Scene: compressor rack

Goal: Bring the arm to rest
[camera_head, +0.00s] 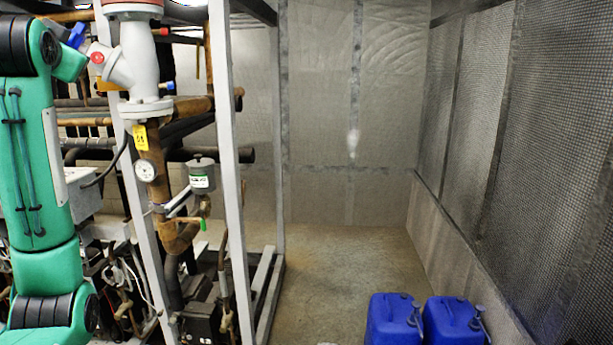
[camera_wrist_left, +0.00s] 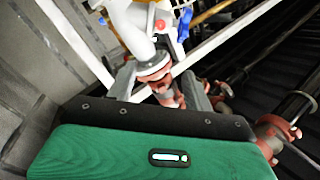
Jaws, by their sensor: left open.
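My left arm (camera_head: 40,190) is green with black joints and stands upright at the left edge of the head view, in front of the rack. I cannot make out its gripper there. In the left wrist view my left gripper (camera_wrist_left: 158,88) has its two grey fingers apart. A white valve body (camera_wrist_left: 135,25) and a reddish pipe fitting (camera_wrist_left: 155,70) show beyond and between the fingers. I cannot tell how far off they are, and I see nothing clearly held. My right arm and gripper are in neither view.
Two blue canisters (camera_head: 393,320) (camera_head: 453,322) stand at the lower right. The concrete floor (camera_head: 345,260) between is clear.

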